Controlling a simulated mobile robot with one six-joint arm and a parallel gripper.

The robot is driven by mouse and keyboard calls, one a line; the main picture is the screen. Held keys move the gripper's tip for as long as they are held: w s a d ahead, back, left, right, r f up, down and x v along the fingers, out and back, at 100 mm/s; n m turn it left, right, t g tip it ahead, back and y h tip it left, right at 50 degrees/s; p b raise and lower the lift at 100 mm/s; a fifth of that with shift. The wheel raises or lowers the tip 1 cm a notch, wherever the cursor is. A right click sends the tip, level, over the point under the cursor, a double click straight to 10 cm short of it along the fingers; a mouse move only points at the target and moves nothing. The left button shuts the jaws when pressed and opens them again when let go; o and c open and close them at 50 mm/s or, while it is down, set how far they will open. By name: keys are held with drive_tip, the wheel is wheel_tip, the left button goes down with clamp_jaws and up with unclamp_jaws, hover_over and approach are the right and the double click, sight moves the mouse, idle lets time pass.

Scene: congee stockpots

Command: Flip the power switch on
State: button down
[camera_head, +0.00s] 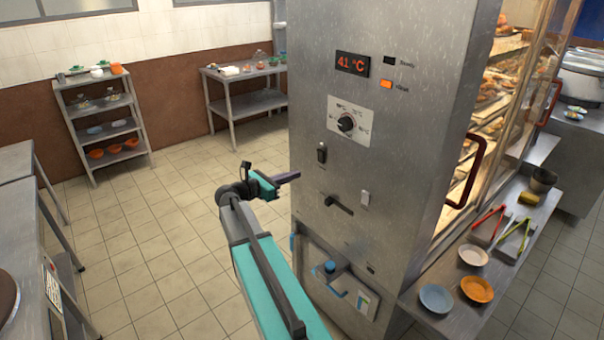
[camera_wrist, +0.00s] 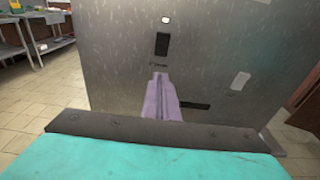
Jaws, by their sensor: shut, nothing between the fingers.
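A steel cabinet (camera_head: 387,105) carries a control panel. A black rocker switch (camera_head: 322,152) with a small label below it sits on the panel's left side. The label is too small to read. The switch also shows in the wrist view (camera_wrist: 162,44), above the fingertips. My gripper (camera_head: 297,175) is shut and empty, in front of the panel's left edge and below the switch. In the wrist view its purplish fingers (camera_wrist: 160,78) point at the panel just under the switch; whether they touch it, I cannot tell.
A shelf with plates (camera_head: 436,298) and tongs is at right. Floor at left is clear.

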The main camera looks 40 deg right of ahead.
drive_tip(key=shift+w+a+f+b, duration=0.15)
drive_tip(key=shift+a+b, duration=0.1)
drive_tip(key=shift+a, duration=0.9)
drive_tip(key=shift+a+f+b, duration=0.15)
drive_tip(key=shift+a+b, duration=0.05)
drive_tip(key=shift+a, duration=0.9)
drive_tip(key=shift+a, duration=0.1)
